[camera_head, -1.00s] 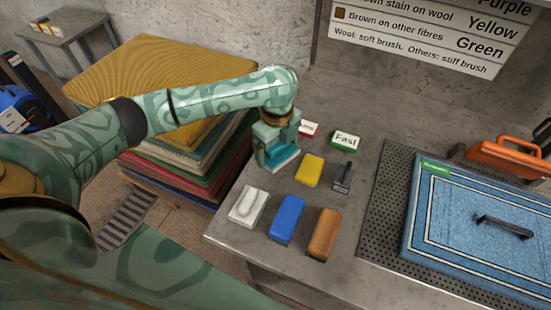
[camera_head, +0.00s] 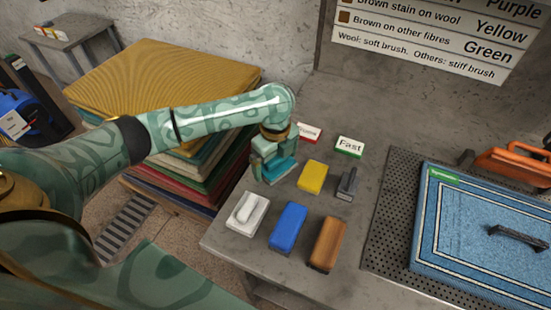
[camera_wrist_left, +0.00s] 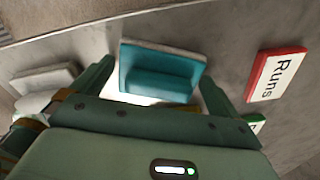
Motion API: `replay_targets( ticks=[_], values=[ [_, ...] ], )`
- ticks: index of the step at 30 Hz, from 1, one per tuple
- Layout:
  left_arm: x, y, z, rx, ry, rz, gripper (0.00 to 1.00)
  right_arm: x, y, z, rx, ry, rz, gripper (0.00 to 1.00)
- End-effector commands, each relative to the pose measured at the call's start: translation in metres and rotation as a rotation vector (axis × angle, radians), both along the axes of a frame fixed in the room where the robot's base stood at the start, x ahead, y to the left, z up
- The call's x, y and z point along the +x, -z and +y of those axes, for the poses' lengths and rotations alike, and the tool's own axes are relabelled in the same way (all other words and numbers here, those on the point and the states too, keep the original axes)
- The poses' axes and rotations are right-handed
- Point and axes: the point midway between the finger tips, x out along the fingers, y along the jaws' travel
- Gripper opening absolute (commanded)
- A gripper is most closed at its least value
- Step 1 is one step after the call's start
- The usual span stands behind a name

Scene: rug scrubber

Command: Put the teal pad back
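The teal pad (camera_head: 280,171) rests on the grey table at its left side, behind the white pad and left of the yellow pad. It also shows in the left wrist view (camera_wrist_left: 158,74), with a teal grip block on a paler base. My left gripper (camera_head: 268,163) is just over and beside it. In the left wrist view the fingers (camera_wrist_left: 157,82) stand apart on either side of the pad, with small gaps visible. Whether the fingertips touch it is hard to tell. My right gripper is in no view.
A white pad (camera_head: 247,214), blue pad (camera_head: 288,226), brown pad (camera_head: 327,244), yellow pad (camera_head: 312,177) and dark brush (camera_head: 347,184) stand close by. Cards "Runs" (camera_wrist_left: 276,75) and "Fast" (camera_head: 349,146) lie behind. A blue rug (camera_head: 475,225) lies right; stacked rugs (camera_head: 165,80) stand left.

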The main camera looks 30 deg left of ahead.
Motion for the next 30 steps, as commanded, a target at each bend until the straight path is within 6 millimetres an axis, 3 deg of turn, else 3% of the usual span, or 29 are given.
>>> replay_targets(
  ticks=[5, 19, 24, 30],
  values=[
    [0.0, -0.005, 0.0, -0.001, 0.001, -0.002, 1.0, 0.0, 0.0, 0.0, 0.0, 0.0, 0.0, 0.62],
    [0.0, -0.107, 0.0, 0.0, 0.0, -0.004, 1.0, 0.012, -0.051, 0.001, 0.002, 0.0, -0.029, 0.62],
    [0.0, -0.122, 0.0, 0.0, 0.0, -0.001, 1.0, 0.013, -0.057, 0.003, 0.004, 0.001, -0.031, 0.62],
    [-0.001, -0.124, 0.0, -0.001, 0.0, 0.001, 1.0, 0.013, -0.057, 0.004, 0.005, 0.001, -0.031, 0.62]
  ],
)
